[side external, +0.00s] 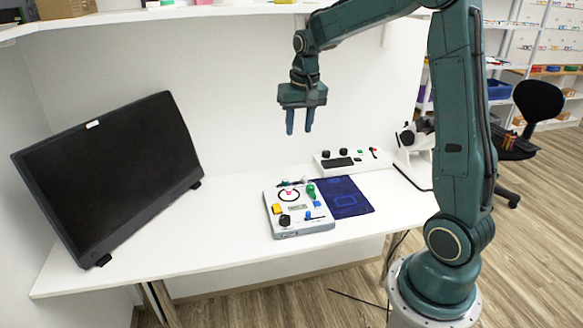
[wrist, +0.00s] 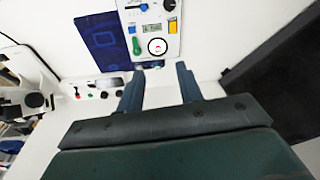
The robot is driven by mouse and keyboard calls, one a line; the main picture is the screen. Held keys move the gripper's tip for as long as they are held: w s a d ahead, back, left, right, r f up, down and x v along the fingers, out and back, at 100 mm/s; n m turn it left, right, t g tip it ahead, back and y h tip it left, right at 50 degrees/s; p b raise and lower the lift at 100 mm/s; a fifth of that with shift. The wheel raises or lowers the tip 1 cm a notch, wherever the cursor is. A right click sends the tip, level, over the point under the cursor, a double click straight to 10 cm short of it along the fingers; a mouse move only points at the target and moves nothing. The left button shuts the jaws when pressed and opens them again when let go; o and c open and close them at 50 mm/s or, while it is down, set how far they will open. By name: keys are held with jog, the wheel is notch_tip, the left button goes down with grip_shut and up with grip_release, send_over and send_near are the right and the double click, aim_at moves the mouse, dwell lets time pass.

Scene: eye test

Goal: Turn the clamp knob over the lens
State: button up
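A white panel box (side external: 296,231) lies near the front of the white table; it also shows at the top of the wrist view (wrist: 154,33). It has a dark round ring (wrist: 157,46) with a pale centre and a small pink spot, possibly the lens. A green knob or lever (side external: 311,191) stands beside the ring; it also shows in the wrist view (wrist: 136,45). I cannot tell which part is the clamp knob. My gripper (side external: 299,131) is open and empty, fingers down, well above and behind the box. Its fingers also show in the wrist view (wrist: 161,71).
The box also carries a black knob (side external: 284,220), a yellow block (side external: 276,208) and blue parts. A dark blue mat (side external: 359,207) lies right of it. A white control box (side external: 352,161) and a white-and-black instrument (side external: 418,152) stand behind. A large monitor (side external: 110,170) stands left.

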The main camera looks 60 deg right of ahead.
aim_at(310, 186)
jog(key=w+d+f+m+g, duration=0.1)
jog(key=w+d+f+m, duration=0.1)
jog(key=d+f, duration=1.1)
jog(key=shift+w+m+g+y, duration=0.3)
jog(key=shift+w+m+g, duration=0.1)
jog(key=shift+m, duration=0.3)
jog(key=shift+f, duration=0.2)
notch_tip(310, 186, down, 14)
jog(key=shift+s+r, duration=0.1)
jog(key=shift+r, duration=0.15)
jog(key=c, duration=0.7)
